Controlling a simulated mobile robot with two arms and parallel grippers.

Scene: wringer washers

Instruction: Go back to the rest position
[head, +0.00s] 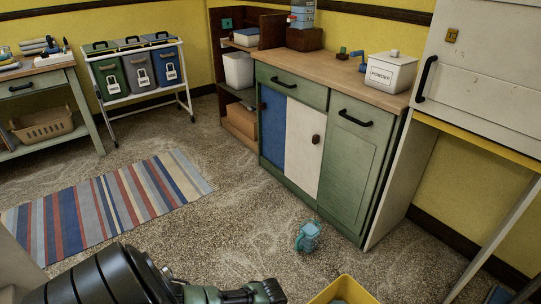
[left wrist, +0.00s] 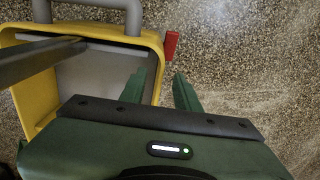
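My left arm comes in from the bottom left of the head view, and my left gripper (head: 268,291) is low over the speckled floor, left of a yellow bucket (head: 345,286). In the left wrist view the two green fingers of my left gripper (left wrist: 162,82) are apart with nothing between them. The yellow bucket (left wrist: 152,42) with a grey handle is beside and partly behind the left finger in that view. My right gripper cannot be made out in either view.
A blue jug-like object (head: 308,236) is on the floor before the green cabinet (head: 348,160). A striped rug (head: 105,205) lies at left. A bin cart (head: 138,75) stands at the back. A red piece (left wrist: 172,45) shows beside the bucket. Floor between rug and cabinet is clear.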

